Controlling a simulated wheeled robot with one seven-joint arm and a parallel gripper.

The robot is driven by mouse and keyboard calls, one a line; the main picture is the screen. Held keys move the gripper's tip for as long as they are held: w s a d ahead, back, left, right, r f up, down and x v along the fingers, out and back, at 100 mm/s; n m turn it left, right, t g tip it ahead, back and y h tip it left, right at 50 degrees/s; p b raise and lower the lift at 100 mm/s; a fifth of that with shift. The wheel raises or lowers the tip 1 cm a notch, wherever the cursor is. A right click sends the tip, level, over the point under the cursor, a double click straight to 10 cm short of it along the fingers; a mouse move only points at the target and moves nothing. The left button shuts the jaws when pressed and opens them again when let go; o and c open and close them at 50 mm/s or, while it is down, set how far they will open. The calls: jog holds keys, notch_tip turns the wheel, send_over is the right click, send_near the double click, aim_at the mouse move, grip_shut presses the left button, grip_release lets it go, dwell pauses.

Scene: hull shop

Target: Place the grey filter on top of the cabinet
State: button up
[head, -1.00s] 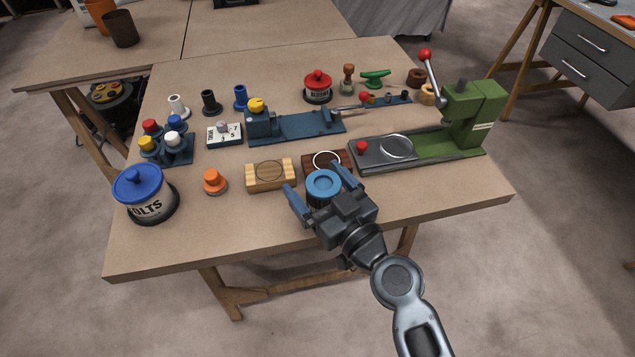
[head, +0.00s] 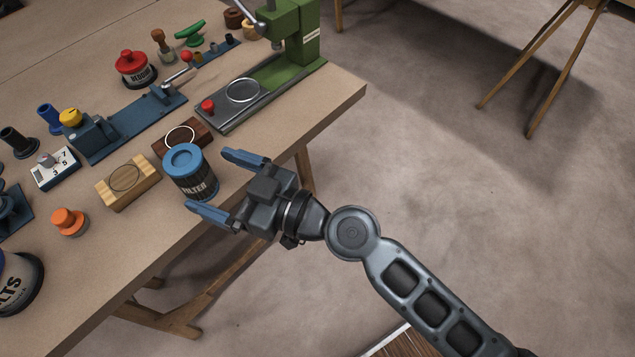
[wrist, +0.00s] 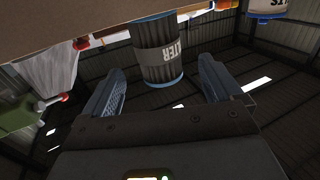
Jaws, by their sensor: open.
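The filter (head: 190,178) is a dark grey canister with a blue lid and a label reading FILTER. It stands upright on the workbench near its front edge. My gripper (head: 206,180) is open and empty, with its two blue fingers pointing at the filter from the right. The fingertips are near the filter's near side. In the wrist view, which looks upside down, the filter (wrist: 158,52) appears beyond and between the spread fingers, apart from them. The cabinet is not in the current views.
A wooden block (head: 128,182) and a dark brown block (head: 182,138) with rings sit close to the filter. A green press (head: 298,35) stands behind. An orange knob (head: 69,222) and a blue-lidded jar (head: 22,282) are at left. Open floor lies right of the workbench (head: 345,95).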

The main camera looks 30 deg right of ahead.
jog(key=s+d+f+m+h, duration=0.2)
jog(key=s+d+f+h, duration=0.15)
jog(key=s+d, duration=0.35)
jog(key=s+d+f+m+h, duration=0.2)
jog(key=s+d+m+h, duration=0.15)
jog(key=s+d, duration=0.35)
jog(key=s+d+r+m+h, duration=0.1)
jog(key=s+d+r, duration=0.1)
jog(key=s+r, duration=0.3)
jog(key=s+d+r+h, duration=0.2)
jog(key=s+r, duration=0.3)
jog(key=s, duration=0.7)
jog(key=shift+s+d+m+h, duration=0.2)
jog(key=shift+d+m+h, duration=0.15)
jog(key=shift+d, duration=0.2)
jog(key=shift+w, duration=0.1)
